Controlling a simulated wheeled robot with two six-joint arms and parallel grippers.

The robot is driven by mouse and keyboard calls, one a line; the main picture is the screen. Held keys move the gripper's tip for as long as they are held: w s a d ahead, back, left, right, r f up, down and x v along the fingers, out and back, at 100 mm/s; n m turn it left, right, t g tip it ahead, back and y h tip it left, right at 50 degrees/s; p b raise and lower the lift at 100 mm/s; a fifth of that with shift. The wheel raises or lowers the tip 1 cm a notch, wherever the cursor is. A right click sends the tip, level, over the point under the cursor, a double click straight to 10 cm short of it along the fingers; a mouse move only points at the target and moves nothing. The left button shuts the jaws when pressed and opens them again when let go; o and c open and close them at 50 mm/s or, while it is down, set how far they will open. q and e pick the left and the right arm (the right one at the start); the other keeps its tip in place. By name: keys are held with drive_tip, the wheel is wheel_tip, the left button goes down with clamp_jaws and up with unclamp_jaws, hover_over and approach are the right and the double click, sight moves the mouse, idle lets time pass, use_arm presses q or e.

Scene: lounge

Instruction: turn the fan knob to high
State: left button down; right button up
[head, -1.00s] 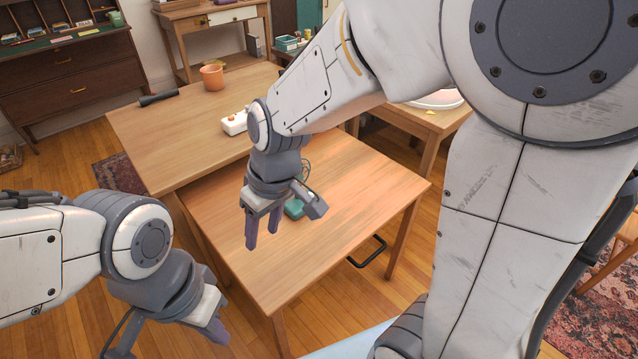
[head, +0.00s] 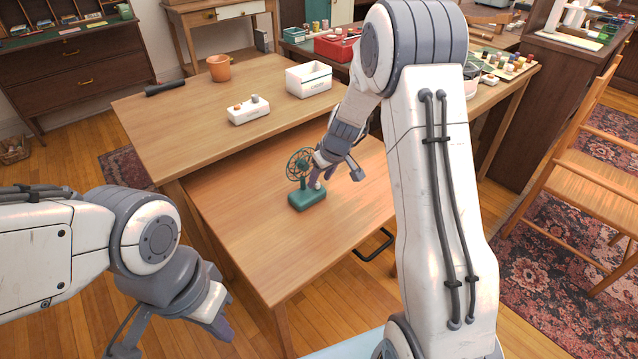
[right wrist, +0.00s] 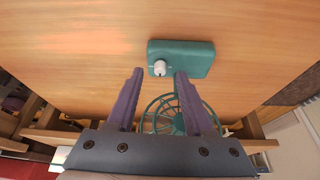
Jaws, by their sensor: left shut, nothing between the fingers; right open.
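A small green fan (head: 301,166) stands upright on the front table, on a teal base (head: 307,199). The base also shows in the right wrist view (right wrist: 193,57), with a white knob (right wrist: 159,68) near its left end. The knob's dark mark is too small to read as a setting. My right gripper (right wrist: 155,75) is open, its two purple fingers pointing at the base with the knob between and just beyond the tips; contact is not visible. In the head view my right gripper (head: 321,180) is just right of the fan. My left gripper (head: 226,325) is shut and empty, low at the left.
The front table's left part (head: 240,210) is clear. A wooden chair (head: 580,165) stands at the right.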

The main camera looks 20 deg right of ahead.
drive_tip(key=shift+x, duration=0.95)
drive_tip(key=shift+r, duration=0.1)
clamp_jaws()
drive_tip(key=m+p, duration=0.2)
drive_tip(key=p, duration=0.3)
drive_tip(key=m+h+p, duration=0.1)
drive_tip(key=m+p, duration=0.1)
drive_tip(key=p, duration=0.3)
drive_tip(key=shift+a+r+h+p, duration=0.2)
drive_tip(key=shift+r+h+p, duration=0.1)
drive_tip(key=shift+p, duration=0.1)
drive_tip(key=shift+f+m+p, duration=0.3)
drive_tip(key=shift+p, duration=0.05)
unclamp_jaws()
